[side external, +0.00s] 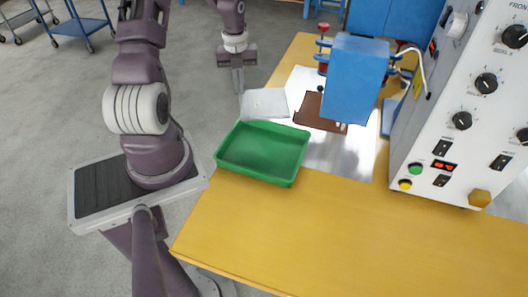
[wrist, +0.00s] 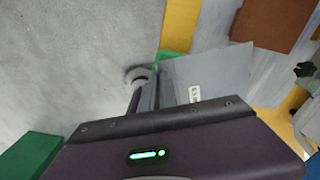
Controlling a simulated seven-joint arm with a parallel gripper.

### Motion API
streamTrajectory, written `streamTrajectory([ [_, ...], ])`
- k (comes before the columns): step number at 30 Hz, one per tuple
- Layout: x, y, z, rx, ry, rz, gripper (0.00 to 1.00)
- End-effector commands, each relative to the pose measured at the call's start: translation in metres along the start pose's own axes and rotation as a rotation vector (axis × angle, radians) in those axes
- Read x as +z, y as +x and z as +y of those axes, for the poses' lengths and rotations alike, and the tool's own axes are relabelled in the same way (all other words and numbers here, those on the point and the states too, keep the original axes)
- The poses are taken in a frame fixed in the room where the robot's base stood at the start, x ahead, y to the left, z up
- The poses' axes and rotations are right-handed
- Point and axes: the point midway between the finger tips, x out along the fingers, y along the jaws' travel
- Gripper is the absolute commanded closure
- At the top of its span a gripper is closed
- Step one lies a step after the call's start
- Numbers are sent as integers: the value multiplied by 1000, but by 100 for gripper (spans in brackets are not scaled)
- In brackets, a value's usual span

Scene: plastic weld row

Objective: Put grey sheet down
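The grey sheet (side external: 265,103) is a thin, light square at the far edge of the green tray (side external: 262,150) in the side view. In the wrist view the sheet (wrist: 208,72) carries a small white label and covers most of the tray, leaving a green strip (wrist: 168,62). My gripper (side external: 240,90) points down at the sheet's left edge, and its fingers (wrist: 148,95) look shut on that edge. The sheet seems held above the surface, near the table's left edge. The exact grip line is partly hidden.
A brown sheet (side external: 318,112) lies on the shiny metal plate (side external: 345,155), partly under a blue press head (side external: 355,80). A white control box (side external: 460,105) stands at the right. The front of the yellow table (side external: 330,225) is clear.

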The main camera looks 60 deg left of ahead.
Motion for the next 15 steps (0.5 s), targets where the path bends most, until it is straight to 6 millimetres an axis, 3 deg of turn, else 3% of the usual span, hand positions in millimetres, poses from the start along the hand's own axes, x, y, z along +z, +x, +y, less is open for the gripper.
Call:
streamTrajectory([
  [3,-25,-7,-23,0,186,2,100],
  [11,-61,-18,-51,2,446,4,100],
  [15,-63,1,-52,3,460,7,100],
])
